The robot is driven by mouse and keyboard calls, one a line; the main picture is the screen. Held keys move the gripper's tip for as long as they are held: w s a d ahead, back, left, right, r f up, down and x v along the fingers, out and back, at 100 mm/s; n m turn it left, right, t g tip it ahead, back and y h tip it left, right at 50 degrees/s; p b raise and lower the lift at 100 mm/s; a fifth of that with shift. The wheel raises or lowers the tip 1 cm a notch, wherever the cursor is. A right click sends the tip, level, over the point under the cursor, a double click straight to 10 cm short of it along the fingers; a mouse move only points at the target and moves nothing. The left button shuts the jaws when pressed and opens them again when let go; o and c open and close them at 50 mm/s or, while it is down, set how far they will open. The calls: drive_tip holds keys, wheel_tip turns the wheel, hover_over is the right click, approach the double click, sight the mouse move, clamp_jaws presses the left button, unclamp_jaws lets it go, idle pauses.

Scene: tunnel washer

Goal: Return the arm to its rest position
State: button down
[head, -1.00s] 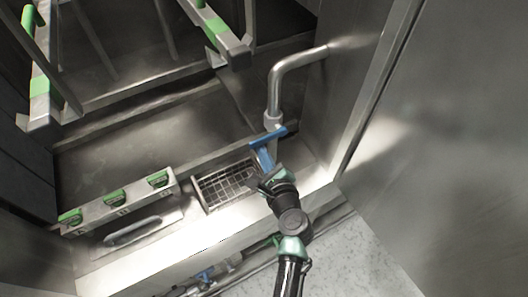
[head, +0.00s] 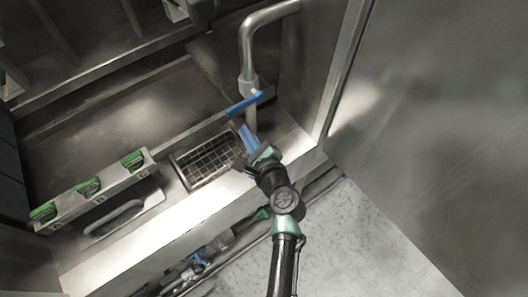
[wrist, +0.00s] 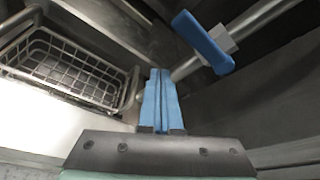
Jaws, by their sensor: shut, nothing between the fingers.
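My gripper (head: 247,136) has blue fingers and is at the end of my arm, over the front ledge of the washer. In the wrist view the two blue fingers (wrist: 161,97) are pressed together with nothing between them. The fingertips are close to a metal pipe with a blue lever handle (head: 244,104). In the wrist view the handle (wrist: 203,42) lies beyond the fingertips to the upper right, apart from them.
A wire basket (head: 208,159) sits in the ledge left of my gripper. A panel with green switches (head: 90,187) stands farther left. A bent metal pipe (head: 247,45) rises behind the handle. A large metal wall (head: 430,130) is at right. Speckled floor (head: 350,245) is clear below.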

drive_tip(key=w+d+r+v, duration=0.1)
drive_tip(key=v, duration=0.7)
drive_tip(key=w+r+n+t+h+b, duration=0.1)
drive_tip(key=w+r+n+t+b, duration=0.15)
drive_tip(key=r+n, duration=0.75)
drive_tip(key=w+r+n+t+h+b, duration=0.1)
drive_tip(key=w+r+n+t, duration=0.2)
drive_tip(key=r, duration=1.3)
drive_tip(key=s+r+n+t+h, duration=0.2)
drive_tip(key=s+r+n+t, duration=0.2)
drive_tip(key=r, duration=1)
drive_tip(key=s+r+n+t+h+b, duration=0.1)
drive_tip(key=s+r+n+t, duration=0.3)
drive_tip(key=s+r, duration=0.6)
wheel_tip(320, 180, up, 4)
drive_tip(key=n+h, duration=0.1)
drive_tip(key=n, duration=0.1)
drive_tip(key=shift+n, duration=0.3)
drive_tip(key=shift+d+r, duration=0.1)
